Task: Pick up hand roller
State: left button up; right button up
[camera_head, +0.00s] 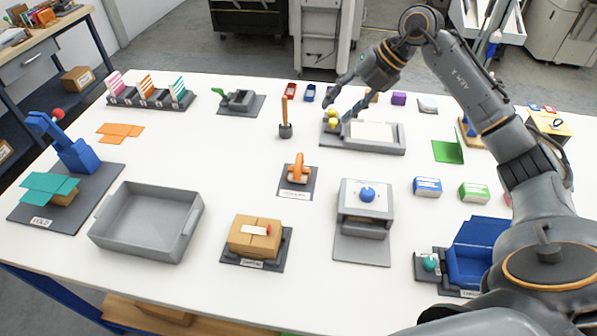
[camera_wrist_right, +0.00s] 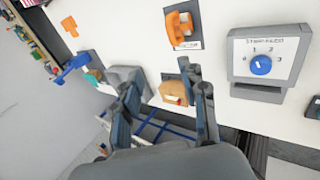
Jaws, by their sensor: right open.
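An orange tool with a handle loop (camera_head: 299,170), which may be the hand roller, stands on a small dark labelled mat in the middle of the table. It also shows at the top of the right wrist view (camera_wrist_right: 180,27). An upright wooden handle (camera_head: 285,108) in a small grey base stands behind it; I cannot tell for certain which is the roller. My right gripper (camera_head: 343,100) is open and empty, above the table near the yellow pieces (camera_head: 331,120) and apart from the orange tool. In the right wrist view its fingers (camera_wrist_right: 160,72) are spread. My left gripper is out of view.
A shallow tray with a pale pad (camera_head: 398,148) lies below my right gripper. A grey knob box (camera_head: 365,225), a cardboard box (camera_head: 254,237) and a large grey bin (camera_head: 112,232) stand nearer the front.

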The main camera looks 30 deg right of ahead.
jog(key=b, duration=0.4)
send_near(300, 159)
jog(key=p+x, duration=0.3)
jog(key=x, duration=0.4)
jog(key=shift+a+f+p, duration=0.1)
jog(key=shift+f+p, duration=0.1)
jog(key=shift+p, duration=0.2)
jog(key=shift+w+a+f, duration=0.2)
jog(key=shift+w+f, duration=0.1)
jog(key=shift+f, duration=0.25)
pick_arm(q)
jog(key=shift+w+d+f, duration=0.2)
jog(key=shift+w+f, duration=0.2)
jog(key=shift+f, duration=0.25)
pick_arm(e)
grip_shut()
